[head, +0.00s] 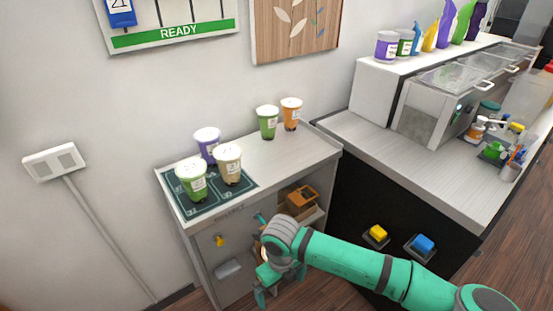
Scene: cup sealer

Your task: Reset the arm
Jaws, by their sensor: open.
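My gripper (268,288) shows in the head view at the bottom middle, in front of the small cabinet (325,152) and below its top. It is open, and I see nothing held in it. My green arm reaches to it from the lower right. Part of the cabinet front is hidden behind the arm and gripper.
A green cup (193,182), a purple cup (207,142) and a beige cup (228,166) stand on a dark mat (205,208). Another green cup (267,123) and an orange cup (291,114) stand farther back. A longer counter (420,165) stands right.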

